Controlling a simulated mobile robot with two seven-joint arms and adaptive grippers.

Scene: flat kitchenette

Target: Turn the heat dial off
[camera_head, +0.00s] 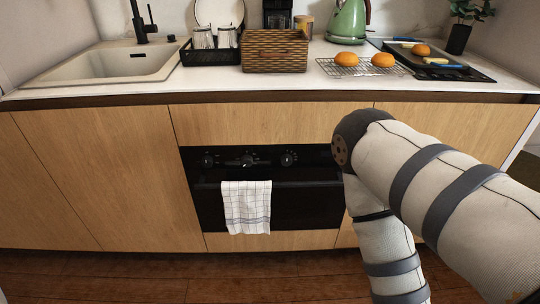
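The black oven (285,212) is set into the wooden cabinets below the counter. Its control panel carries a left dial (207,160), a middle dial (247,160) and a right dial (288,159). The middle dial's light marking looks tilted; the exact settings are too small to read. My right arm comes in from the right, bends in front of the oven's right end and leaves at the bottom edge. It hides the panel's right end. Its gripper is out of frame. My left arm and gripper are not in view.
A checked towel (246,207) hangs on the oven handle. The counter above holds a sink (105,64), a woven basket (274,50), a green kettle (348,22) and a wire rack (361,70) with round orange-brown items. The space before the left and middle of the panel is clear.

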